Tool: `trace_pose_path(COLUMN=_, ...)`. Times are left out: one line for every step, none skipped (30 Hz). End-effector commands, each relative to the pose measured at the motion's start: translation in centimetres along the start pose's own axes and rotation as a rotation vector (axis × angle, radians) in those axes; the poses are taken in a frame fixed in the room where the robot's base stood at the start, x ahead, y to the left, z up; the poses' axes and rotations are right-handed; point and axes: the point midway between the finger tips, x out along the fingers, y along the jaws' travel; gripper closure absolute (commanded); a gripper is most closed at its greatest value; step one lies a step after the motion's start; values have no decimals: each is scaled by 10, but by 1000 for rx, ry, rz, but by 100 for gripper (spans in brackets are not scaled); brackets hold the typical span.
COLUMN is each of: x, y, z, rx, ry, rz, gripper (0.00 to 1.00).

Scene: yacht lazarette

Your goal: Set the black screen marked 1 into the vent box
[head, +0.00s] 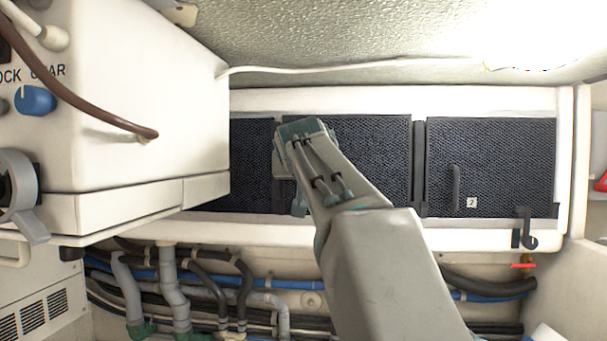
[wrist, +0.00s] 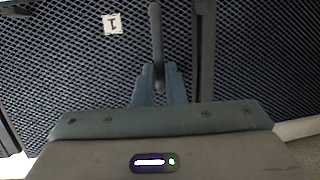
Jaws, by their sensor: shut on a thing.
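The black mesh screen marked 1 (wrist: 80,75) fills the left of the wrist view, its white label upside down there. In the head view it is the middle dark panel (head: 375,150), with its label and handle hidden behind my arm. My gripper (wrist: 158,88) is shut on the screen's upright black handle (wrist: 156,35); it also shows in the head view (head: 303,150). The white vent box (head: 400,101) is a long frame around the dark panels. The screen lies at its middle bay; I cannot tell whether it sits fully flush.
A screen marked 2 (head: 510,160) fills the right bay, with a black latch (head: 527,235) at its lower right. Another dark panel (head: 250,150) is at the left, partly hidden by a white cabinet (head: 150,90). Pipes and hoses (head: 200,285) run below the box.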

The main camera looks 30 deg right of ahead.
Motion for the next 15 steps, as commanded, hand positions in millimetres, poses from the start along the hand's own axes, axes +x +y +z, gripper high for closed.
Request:
trace_pose_path(x=0, y=0, z=0, rx=-1, ry=4, rz=0, gripper=100)
trace_pose_path(x=0, y=0, z=1, rx=-1, ry=4, rz=0, gripper=100)
trace_pose_path(x=0, y=0, z=2, rx=-1, ry=4, rz=0, gripper=100)
trace_pose_path(x=0, y=0, z=2, rx=-1, ry=4, rz=0, gripper=100)
trace_pose_path(x=0, y=0, z=3, rx=-1, ry=4, rz=0, gripper=100)
trace_pose_path(x=0, y=0, z=4, rx=-1, ry=4, rz=0, gripper=100)
trace_pose_path(x=0, y=0, z=3, rx=-1, ry=4, rz=0, gripper=84)
trace_pose_path(x=0, y=0, z=2, rx=-1, ry=4, rz=0, gripper=76)
trace_pose_path(x=0, y=0, z=3, rx=-1, ry=4, rz=0, gripper=65)
trace_pose_path(x=0, y=0, z=3, rx=-1, ry=3, rz=0, gripper=64)
trace_pose_path(x=0, y=0, z=3, rx=-1, ry=3, rz=0, gripper=64)
trace_pose_path(x=0, y=0, z=3, rx=-1, ry=3, rz=0, gripper=64)
trace_pose_path(x=0, y=0, z=3, rx=-1, ry=2, rz=0, gripper=64)
trace_pose_path(x=0, y=0, z=3, rx=-1, ry=2, rz=0, gripper=64)
trace_pose_path(x=1, y=0, z=3, rx=-1, ry=2, rz=0, gripper=64)
